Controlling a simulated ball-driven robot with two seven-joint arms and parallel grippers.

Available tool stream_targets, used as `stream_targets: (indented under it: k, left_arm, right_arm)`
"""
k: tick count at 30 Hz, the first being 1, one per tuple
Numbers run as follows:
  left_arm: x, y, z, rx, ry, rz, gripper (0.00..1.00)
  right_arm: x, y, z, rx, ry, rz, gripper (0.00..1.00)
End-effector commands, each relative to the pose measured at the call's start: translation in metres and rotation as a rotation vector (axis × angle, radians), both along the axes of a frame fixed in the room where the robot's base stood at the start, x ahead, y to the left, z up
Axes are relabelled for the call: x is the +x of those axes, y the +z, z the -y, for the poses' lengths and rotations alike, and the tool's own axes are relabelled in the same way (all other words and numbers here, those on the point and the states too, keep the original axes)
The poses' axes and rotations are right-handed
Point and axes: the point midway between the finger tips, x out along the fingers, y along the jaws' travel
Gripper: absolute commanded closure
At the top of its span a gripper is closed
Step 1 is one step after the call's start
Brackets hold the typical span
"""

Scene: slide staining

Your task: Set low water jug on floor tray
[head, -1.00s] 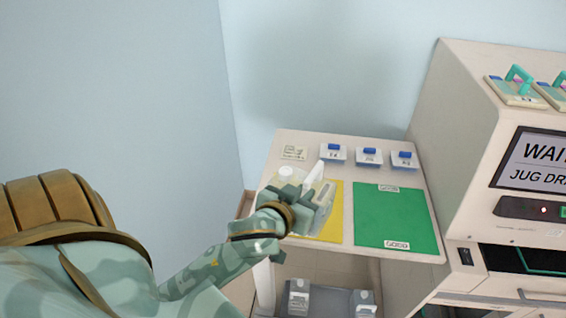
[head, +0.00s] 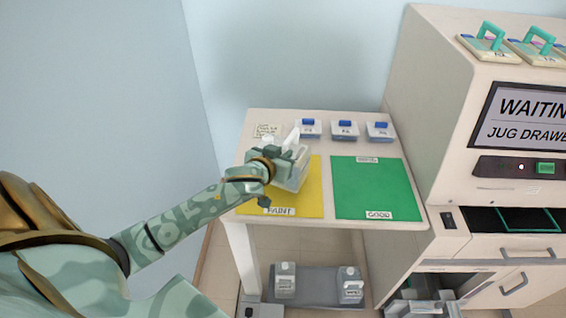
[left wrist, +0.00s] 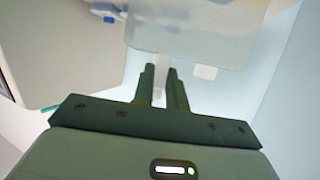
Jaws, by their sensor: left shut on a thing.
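A translucent white jug (head: 292,176) is over the back part of the yellow PAINT mat on the side table. My left gripper (head: 272,158) is shut on its handle. The left wrist view shows the fingers (left wrist: 162,88) closed around a pale handle, with the clear jug body (left wrist: 185,38) beyond. I cannot tell whether the jug touches the mat. The grey floor tray (head: 318,285) lies under the table. A white jug (head: 285,280) stands at its left and another (head: 350,286) at its right. My right gripper is not in view.
A green GOOD mat (head: 375,190) lies right of the yellow mat (head: 308,203). Several blue-lidded containers (head: 344,130) line the table's back. The table leg (head: 243,262) stands left of the tray. A large machine (head: 435,110) stands at the right, with a grey-white object (head: 425,298) low at its front.

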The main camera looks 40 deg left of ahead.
Motion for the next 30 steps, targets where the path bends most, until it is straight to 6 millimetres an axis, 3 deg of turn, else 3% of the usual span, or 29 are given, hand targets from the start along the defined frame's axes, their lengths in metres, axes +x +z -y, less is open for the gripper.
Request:
stream_targets:
  k: [1,3,13,14,15,16,25,30]
  left_arm:
    - [0.0,-0.015,0.0,0.002,-0.001,-0.004,1.0]
    - [0.0,-0.021,0.0,0.0,0.0,-0.004,1.0]
    - [-0.001,-0.021,0.001,-0.001,0.0,-0.002,1.0]
    - [-0.001,-0.021,0.001,-0.001,0.0,-0.003,0.78]
    - [-0.001,-0.021,0.001,0.0,0.0,-0.003,0.67]
    - [-0.001,-0.021,0.001,0.0,0.0,-0.003,0.64]
    - [-0.001,-0.018,0.001,0.001,0.0,-0.002,0.64]
    - [-0.024,-0.008,0.005,-0.002,-0.001,-0.004,0.64]
  right_arm:
    - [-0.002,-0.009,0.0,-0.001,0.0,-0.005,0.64]
    - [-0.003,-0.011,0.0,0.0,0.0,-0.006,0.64]
    - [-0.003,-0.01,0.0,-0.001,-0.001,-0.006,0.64]
    - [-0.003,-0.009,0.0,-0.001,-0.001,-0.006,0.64]
    - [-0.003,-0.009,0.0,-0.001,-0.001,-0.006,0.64]
    - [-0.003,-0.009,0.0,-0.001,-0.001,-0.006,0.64]
    - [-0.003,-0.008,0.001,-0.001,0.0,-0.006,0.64]
    - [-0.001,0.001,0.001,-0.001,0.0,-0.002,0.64]
